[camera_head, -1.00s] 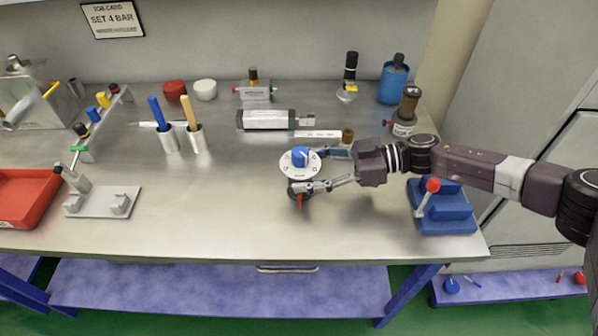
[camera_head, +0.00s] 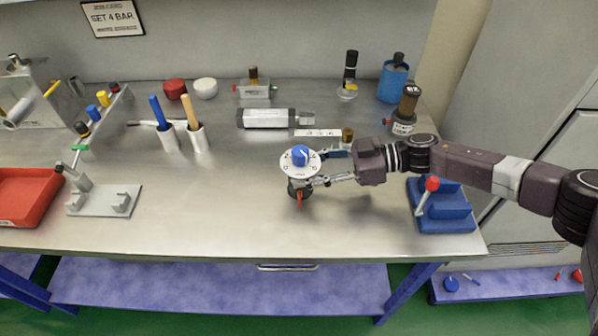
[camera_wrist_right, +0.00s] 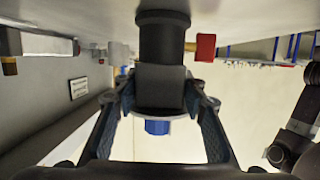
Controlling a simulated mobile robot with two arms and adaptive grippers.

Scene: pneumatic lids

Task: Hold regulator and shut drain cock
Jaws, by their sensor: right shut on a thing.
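The regulator has a white round dial face (camera_head: 287,166) with a blue knob (camera_head: 301,155) on top. It stands upright on the bench near the middle. A red drain cock lever (camera_head: 300,198) shows low on its near side. My right gripper (camera_head: 312,170) reaches in from the right and is shut on the regulator body. In the right wrist view, which looks upside down, the fingers (camera_wrist_right: 160,95) flank the dark body (camera_wrist_right: 163,45). The red lever (camera_wrist_right: 205,47) is beside it, clear of the fingers. My left gripper is not in view.
A blue block with a red-knobbed lever (camera_head: 448,215) sits under my right forearm. A grey cylinder (camera_head: 266,118) and a strip (camera_head: 317,133) lie behind the regulator. A red tray (camera_head: 22,215) and stand (camera_head: 105,200) are at left. The bench left and front of the regulator is clear.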

